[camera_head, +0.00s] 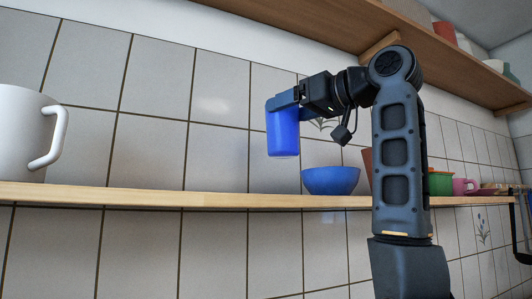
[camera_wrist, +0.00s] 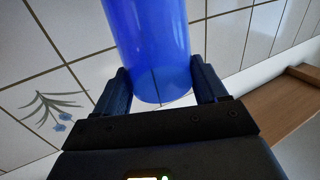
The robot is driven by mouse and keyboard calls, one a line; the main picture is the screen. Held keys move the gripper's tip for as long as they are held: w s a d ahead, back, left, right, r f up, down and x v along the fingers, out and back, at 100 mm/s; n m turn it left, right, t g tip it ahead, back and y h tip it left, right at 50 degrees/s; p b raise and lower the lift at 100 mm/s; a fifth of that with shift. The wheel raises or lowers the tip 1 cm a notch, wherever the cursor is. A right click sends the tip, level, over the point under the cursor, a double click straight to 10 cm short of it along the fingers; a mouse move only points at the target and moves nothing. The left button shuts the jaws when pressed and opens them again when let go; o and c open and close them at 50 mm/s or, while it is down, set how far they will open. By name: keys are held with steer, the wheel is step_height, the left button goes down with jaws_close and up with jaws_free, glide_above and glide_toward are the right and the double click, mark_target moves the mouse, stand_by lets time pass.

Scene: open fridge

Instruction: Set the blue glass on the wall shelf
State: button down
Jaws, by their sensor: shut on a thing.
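The blue glass (camera_head: 282,135) is in my gripper (camera_head: 284,103), held near its top end, in the head view. It hangs about upright, its lower end a little above the level of the wall shelf (camera_head: 210,196), apart from the board. In the wrist view the blue glass (camera_wrist: 150,45) sits between the two fingers of my gripper (camera_wrist: 162,88), one on each side. The wall shelf runs across the tiled wall in the head view. My arm covers part of the shelf on the right.
A blue bowl (camera_head: 331,180) stands on the shelf just right of the glass. A large white mug (camera_head: 24,135) is at the far left. A green pot (camera_head: 440,183) and a pink cup (camera_head: 463,186) stand further right. An upper shelf (camera_head: 300,22) hangs above. The board between mug and bowl is clear.

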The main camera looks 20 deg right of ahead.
steer(key=shift+w+a+f+p, duration=0.45)
steer(key=shift+a+f, duration=0.45)
steer(key=shift+f, duration=0.4)
steer(key=shift+w+a+f+p, duration=0.3)
steer(key=shift+w+a+f, duration=0.3)
steer(key=shift+a+f, duration=0.55)
steer(key=shift+w+a+f+p, duration=0.35)
steer(key=shift+w+a+f, duration=0.25)
steer(key=shift+f, duration=0.85)
steer(key=shift+s+a, duration=0.1)
jaws_free()
steer(key=shift+f, duration=0.15)
steer(key=shift+s, duration=0.1)
steer(key=b+v, duration=0.3)
steer(key=v, duration=0.8)
steer(key=shift+s+b, duration=0.35)
steer(key=shift+s, duration=0.05)
steer(key=shift+d, duration=0.2)
